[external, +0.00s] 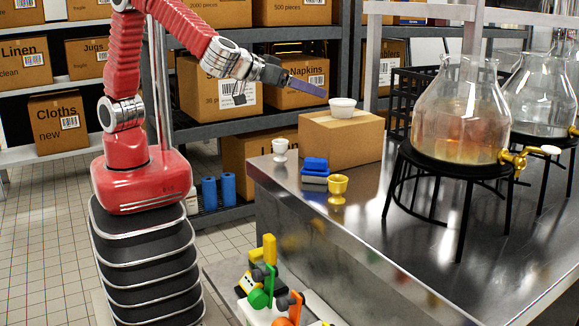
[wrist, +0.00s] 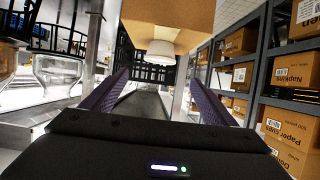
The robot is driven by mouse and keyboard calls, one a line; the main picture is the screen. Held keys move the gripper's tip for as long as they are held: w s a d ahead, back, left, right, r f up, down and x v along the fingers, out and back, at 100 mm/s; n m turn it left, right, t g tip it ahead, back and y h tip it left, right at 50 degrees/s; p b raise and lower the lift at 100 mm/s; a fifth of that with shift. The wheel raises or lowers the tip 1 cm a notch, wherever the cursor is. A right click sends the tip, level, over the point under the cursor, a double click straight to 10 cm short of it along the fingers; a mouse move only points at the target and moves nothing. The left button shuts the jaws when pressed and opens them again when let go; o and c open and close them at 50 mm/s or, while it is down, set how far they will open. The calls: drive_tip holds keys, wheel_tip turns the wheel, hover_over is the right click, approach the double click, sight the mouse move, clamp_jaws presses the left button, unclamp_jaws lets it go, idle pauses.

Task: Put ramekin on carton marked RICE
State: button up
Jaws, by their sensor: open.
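A white ramekin (external: 342,107) sits upright on top of a plain brown carton (external: 340,140) at the back left of the steel counter. No RICE marking shows on the carton faces in view. My gripper (external: 322,93) is open and empty, its fingertips just left of and slightly above the ramekin in the external view. In the wrist view the scene looks upside down. The ramekin (wrist: 160,50) appears ahead, between the lines of the two fingers (wrist: 158,85), apart from them, with the carton (wrist: 172,13) above it in the picture.
On the steel counter (external: 440,250) stand a white cup (external: 280,148), blue sponges (external: 315,168) and a yellow cup (external: 338,185). Glass flasks (external: 462,115) on black stands occupy the right. Shelves of labelled cartons, including Napkins (external: 297,90), stand behind my arm.

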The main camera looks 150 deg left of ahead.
drive_tip(key=shift+d+r, duration=0.1)
drive_tip(key=shift+d, duration=0.05)
idle(0.8)
drive_tip(key=w+d+r+m+t+h, duration=0.2)
drive_tip(key=w+d+r+m+t, duration=0.3)
drive_tip(key=w+d+r+t, duration=0.5)
drive_tip(key=s+d+r+m+t+h, duration=0.1)
drive_tip(key=d+m+t+h, duration=0.45)
drive_tip(key=d, duration=1.25)
drive_tip(key=s+d+f+m+g+h, duration=0.2)
drive_tip(key=s+d+f+m+h, duration=0.15)
drive_tip(key=s+d, duration=0.35)
drive_tip(key=s+d+f+m+g+h, duration=0.3)
drive_tip(key=s+d+h, duration=0.1)
drive_tip(key=s+d, duration=0.2)
drive_tip(key=s+f+g, duration=0.2)
drive_tip(key=s+f, duration=0.2)
drive_tip(key=s, duration=0.4)
drive_tip(key=s+f+m+g+y, duration=0.1)
drive_tip(key=s+f+g, duration=0.2)
drive_tip(key=s+f, duration=0.2)
drive_tip(key=s, duration=0.2)
drive_tip(key=shift+s+a+y, duration=0.15)
drive_tip(key=shift+s+y, duration=0.15)
drive_tip(key=shift+s, duration=0.1)
